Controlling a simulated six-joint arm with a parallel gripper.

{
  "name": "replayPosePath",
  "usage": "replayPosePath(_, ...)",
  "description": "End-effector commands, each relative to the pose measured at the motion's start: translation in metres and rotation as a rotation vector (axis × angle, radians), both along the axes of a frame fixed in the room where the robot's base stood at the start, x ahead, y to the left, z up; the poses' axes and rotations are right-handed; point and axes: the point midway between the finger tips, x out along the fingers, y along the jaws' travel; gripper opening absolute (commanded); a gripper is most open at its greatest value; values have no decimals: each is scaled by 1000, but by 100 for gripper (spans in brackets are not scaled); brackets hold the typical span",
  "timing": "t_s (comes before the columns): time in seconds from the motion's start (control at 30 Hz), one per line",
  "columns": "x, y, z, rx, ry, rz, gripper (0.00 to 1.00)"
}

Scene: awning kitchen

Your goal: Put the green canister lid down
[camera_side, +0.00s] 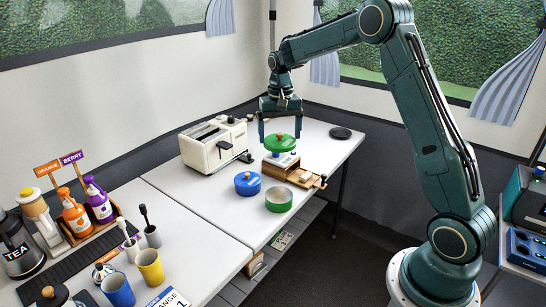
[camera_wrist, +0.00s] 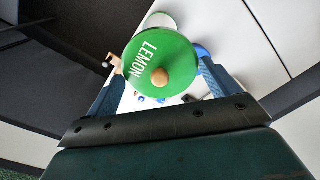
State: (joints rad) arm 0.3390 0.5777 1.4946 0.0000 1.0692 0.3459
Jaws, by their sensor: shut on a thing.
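The green canister lid (camera_side: 284,144), with a small round knob, is held level between the fingers of my gripper (camera_side: 280,141). In the wrist view the lid (camera_wrist: 150,62) reads LEMON and has a wooden knob, with a finger of my gripper (camera_wrist: 160,82) on either side. The lid is above a wooden box (camera_side: 287,173) with a white and blue item on top; any gap between them is hard to judge. The green canister (camera_side: 279,206) stands open in front of the box. In the wrist view its pale opening (camera_wrist: 160,20) is partly hidden behind the lid.
A blue lidded canister (camera_side: 247,186) stands left of the green one. A cream toaster (camera_side: 213,145) is behind it. A black disc (camera_side: 341,133) lies at the back right. Cups (camera_side: 150,266) and syrup bottles (camera_side: 75,214) stand on the left table. Some tabletop near the canisters is bare.

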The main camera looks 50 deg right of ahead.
Motion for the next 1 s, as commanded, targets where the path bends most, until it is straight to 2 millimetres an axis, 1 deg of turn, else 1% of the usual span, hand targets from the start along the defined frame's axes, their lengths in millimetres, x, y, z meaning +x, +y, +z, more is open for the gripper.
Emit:
replayPosePath(0.17, 5, 2, -1, 0, 0, -1, 66)
replayPosePath(0.27, 12, 4, -2, 0, 0, -4, 66)
replayPosePath(0.37, 24, 9, -4, 0, 0, -10, 66)
replayPosePath(0.47, 40, 15, -6, 0, 0, -17, 66)
replayPosePath(0.67, 75, 35, -13, 1, 1, -38, 66)
replayPosePath(0.8, 99, 52, -20, 0, 0, -53, 66)
replayPosePath(1.0, 127, 77, -29, 0, 0, -76, 66)
